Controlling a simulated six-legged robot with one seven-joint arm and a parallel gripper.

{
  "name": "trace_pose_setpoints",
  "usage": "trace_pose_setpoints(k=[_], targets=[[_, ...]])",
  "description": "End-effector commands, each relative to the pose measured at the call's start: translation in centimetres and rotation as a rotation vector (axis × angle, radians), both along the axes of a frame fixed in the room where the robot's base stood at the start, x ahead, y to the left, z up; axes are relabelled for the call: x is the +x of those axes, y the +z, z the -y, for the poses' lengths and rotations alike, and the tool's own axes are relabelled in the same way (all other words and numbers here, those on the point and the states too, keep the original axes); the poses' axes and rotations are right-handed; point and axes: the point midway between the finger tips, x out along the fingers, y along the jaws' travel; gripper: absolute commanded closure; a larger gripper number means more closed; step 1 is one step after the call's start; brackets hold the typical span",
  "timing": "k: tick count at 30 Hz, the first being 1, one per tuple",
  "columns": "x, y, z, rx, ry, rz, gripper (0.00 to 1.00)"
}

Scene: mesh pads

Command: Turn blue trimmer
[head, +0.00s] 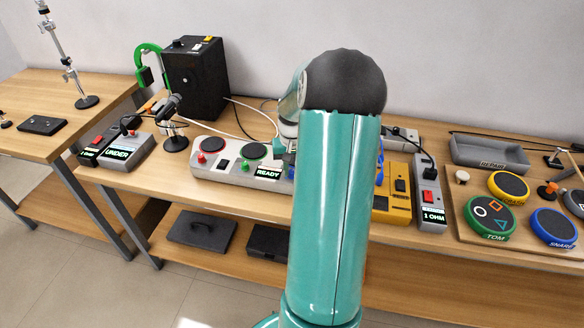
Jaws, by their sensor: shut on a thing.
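My teal arm stands in the middle of the head view and covers much of the workbench. A pale part of my wrist shows at its left edge, over the right end of a grey panel box (225,172). My gripper's fingers are hidden behind the arm, and so is whatever they touch. The grey box has a red knob, round black pads ringed in red and green, and a lit READY display (268,173). No blue trimmer can be made out clearly. A blue edge (379,176) shows just right of the arm, beside a yellow device.
The yellow device (392,208) and a 1 OHM box (431,197) stand right of my arm. Farther right are round pads and a grey REPAIR tray (490,152). Cables run behind.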

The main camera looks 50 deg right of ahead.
Motion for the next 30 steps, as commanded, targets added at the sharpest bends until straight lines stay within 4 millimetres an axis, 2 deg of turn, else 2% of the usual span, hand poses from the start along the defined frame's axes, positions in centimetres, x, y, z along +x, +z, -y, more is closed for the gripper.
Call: trace_pose_setpoints(k=[18,30], targets=[[0.13,0.1,0.01,-0.003,-0.57,0.003,1.0],[0.07,0.08,0.06,-0.002,-0.789,0.003,1.0]])
